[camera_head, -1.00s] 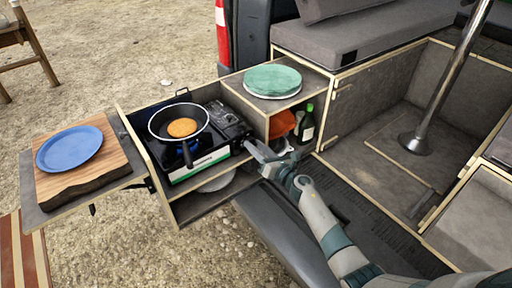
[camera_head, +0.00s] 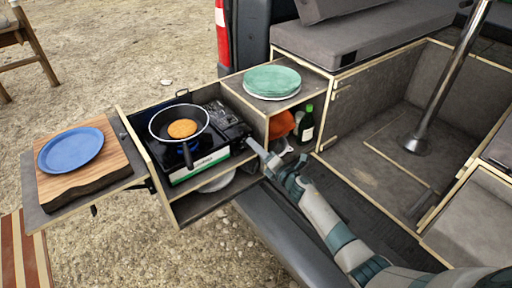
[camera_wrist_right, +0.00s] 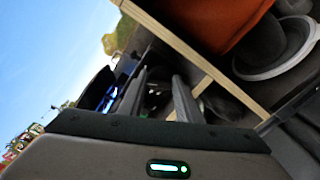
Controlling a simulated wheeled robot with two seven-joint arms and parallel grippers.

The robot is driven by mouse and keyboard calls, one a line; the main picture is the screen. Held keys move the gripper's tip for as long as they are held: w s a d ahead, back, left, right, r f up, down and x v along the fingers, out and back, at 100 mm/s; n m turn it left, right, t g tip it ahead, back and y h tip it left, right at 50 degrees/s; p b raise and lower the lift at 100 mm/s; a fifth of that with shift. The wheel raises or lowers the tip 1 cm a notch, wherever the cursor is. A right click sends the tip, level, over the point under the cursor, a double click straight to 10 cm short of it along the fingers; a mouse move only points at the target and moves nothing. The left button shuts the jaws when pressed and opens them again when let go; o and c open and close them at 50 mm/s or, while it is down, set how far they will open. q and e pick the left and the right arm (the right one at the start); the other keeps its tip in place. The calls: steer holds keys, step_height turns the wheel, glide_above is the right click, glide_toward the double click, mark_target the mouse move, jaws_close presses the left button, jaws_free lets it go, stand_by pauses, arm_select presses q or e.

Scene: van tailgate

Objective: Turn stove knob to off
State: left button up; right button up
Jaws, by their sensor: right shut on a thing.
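The black and white camping stove (camera_head: 200,164) sits in the pulled-out drawer, with a dark pan (camera_head: 161,127) holding a round brown pancake (camera_head: 182,129) on its burner. A blue glow shows beside the pan. My right gripper (camera_head: 249,141) reaches to the stove's right end, where the knob is. In the right wrist view, the fingers (camera_wrist_right: 163,97) are shut on the stove knob (camera_wrist_right: 156,97), which is dark and mostly hidden between them. The knob's angle cannot be read. My left gripper is not in view.
A cutting board (camera_head: 112,163) with a blue plate (camera_head: 70,148) lies on the left shelf. Green plates (camera_head: 272,80) stand on the cabinet top. An orange item (camera_head: 281,124) and a dark bottle (camera_head: 306,125) stand in the compartment close to my right wrist.

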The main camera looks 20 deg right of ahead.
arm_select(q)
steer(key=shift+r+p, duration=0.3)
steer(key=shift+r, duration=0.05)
arm_select(e)
steer(key=m, duration=0.5)
steer(key=shift+f, duration=0.15)
steer(key=shift+m, duration=0.3)
steer(key=o, duration=1)
steer(key=shift+s, duration=0.1)
arm_select(q)
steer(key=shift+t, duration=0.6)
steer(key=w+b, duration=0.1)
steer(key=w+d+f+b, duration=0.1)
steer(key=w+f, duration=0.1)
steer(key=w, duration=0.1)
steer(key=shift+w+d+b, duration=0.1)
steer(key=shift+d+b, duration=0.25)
steer(key=shift+b, duration=0.05)
arm_select(e)
steer(key=v, duration=1.7)
steer(key=shift+d, duration=0.1)
